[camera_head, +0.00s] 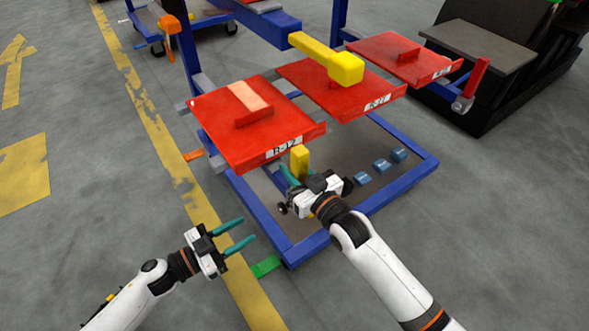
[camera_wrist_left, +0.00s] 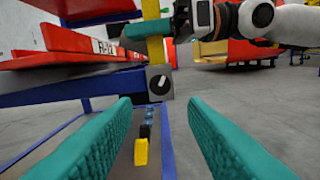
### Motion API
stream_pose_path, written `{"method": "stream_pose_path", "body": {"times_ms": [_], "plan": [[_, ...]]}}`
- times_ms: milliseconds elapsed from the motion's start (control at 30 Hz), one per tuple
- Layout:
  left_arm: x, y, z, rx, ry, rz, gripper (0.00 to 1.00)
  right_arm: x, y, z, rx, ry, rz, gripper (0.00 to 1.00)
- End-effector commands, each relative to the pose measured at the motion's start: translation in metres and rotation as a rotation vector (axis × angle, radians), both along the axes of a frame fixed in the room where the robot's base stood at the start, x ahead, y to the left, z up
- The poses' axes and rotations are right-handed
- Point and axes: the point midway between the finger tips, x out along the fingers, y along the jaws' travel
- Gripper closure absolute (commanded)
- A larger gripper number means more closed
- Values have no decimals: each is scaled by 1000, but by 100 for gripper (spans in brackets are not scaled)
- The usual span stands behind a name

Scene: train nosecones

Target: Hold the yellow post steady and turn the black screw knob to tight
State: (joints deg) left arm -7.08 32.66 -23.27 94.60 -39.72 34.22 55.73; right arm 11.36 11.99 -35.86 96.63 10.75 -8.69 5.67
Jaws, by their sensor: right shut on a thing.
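The yellow post (camera_head: 299,160) stands upright beside the front red panel; it also shows in the left wrist view (camera_wrist_left: 156,50). My right gripper (camera_head: 290,176) is shut on the post, its green fingers crossing it.
Red panels (camera_head: 245,140) on a blue frame (camera_head: 265,225) stand above the left gripper's far side. Several blue blocks (camera_head: 381,165) sit in the lower frame. A yellow block (camera_wrist_left: 140,152) is low down in the left wrist view. The floor (camera_head: 110,200) at left is clear.

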Motion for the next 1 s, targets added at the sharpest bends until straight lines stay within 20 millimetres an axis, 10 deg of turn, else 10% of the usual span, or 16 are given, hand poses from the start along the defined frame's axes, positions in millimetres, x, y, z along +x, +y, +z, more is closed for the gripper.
{"method": "stream_pose_path", "body": {"times_ms": [367, 1000], "plan": [[-5, 7, -1, -76, 101, 0, 49, 0, 0, -1, -1, 1, 0, 100], [57, -78, -1, -75, 100, 1, 49, 0, 0, -1, -1, 0, 0, 100]]}}
